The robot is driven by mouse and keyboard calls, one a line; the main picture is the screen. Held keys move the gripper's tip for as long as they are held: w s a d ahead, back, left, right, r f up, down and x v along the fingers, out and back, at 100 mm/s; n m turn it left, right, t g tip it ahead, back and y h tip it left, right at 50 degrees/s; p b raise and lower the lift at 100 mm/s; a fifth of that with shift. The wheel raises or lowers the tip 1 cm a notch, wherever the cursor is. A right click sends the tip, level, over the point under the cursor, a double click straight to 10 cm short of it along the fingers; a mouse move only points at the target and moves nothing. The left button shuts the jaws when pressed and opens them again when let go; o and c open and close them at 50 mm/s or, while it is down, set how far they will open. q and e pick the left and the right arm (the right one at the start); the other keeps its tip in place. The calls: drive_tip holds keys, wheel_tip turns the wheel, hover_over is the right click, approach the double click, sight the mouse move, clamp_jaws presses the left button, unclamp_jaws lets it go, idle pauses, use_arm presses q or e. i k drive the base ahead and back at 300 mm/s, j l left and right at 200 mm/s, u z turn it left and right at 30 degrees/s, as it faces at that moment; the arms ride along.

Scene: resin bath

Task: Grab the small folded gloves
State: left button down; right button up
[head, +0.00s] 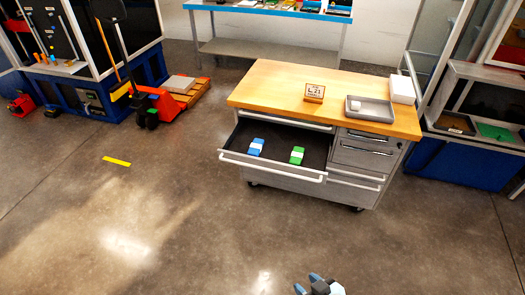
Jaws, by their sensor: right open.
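Two small folded bundles, which look like the gloves, lie apart in the open top drawer (236,160) of a workbench. One is blue with a pale band (256,146), on the left. The other is green with a pale band (297,155), on the right. I cannot tell which pair is the small size. My right gripper (307,282) shows at the bottom edge, open and empty, well short of the drawer. My left gripper is not in view.
The wooden bench top (275,85) holds a small sign (314,93), a grey tray (369,110) and a white box (401,89). A red pallet jack (157,103) stands at the left. The floor (190,220) before the drawer is clear.

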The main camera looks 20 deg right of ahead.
sight(255, 149)
drive_tip(key=i+l+z, duration=0.3)
drive_tip(key=i, duration=0.2)
drive_tip(key=i+z, duration=0.3)
drive_tip(key=i, duration=0.2)
